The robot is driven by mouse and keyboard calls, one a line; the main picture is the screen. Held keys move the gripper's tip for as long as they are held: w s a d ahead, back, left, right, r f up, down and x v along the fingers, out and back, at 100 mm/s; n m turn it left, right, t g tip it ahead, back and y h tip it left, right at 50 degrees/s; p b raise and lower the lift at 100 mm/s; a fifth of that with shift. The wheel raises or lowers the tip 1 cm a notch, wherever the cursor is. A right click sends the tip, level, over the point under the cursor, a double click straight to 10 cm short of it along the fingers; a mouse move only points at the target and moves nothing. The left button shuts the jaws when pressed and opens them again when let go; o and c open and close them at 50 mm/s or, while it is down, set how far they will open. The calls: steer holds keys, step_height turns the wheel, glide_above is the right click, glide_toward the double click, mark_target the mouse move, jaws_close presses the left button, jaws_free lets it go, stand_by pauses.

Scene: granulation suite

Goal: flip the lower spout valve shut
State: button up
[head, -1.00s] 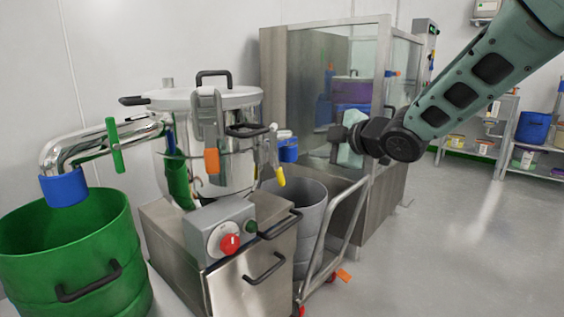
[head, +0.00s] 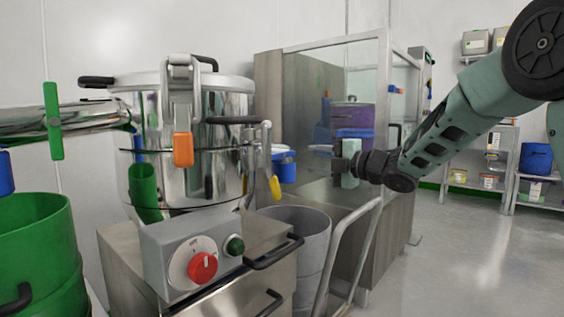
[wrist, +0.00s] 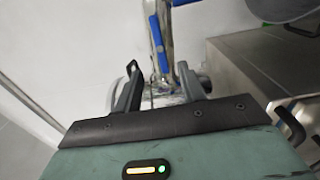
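A steel spout with a blue end (head: 285,168) sticks out from the right side of the steel vessel (head: 190,185). I cannot tell for sure which valve is the lower one. Another pipe on the vessel's left carries an upright green lever (head: 53,122). My gripper (head: 322,150) points left at the right-hand spout, a little apart from it. In the wrist view my gripper (wrist: 158,80) is open and empty, with the pipe showing between its fingers.
A grey drum (head: 305,235) stands below the right-hand spout, with a cart rail (head: 345,250) beside it. A control box with a red knob (head: 202,267) is in front. A glazed steel cabinet (head: 265,120) stands behind my gripper. A green drum (head: 35,250) is at left.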

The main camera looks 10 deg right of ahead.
mark_target(284, 155)
steer(key=b+x, duration=0.2)
steer(key=x, duration=1)
steer(key=shift+b, duration=0.4)
jaws_close()
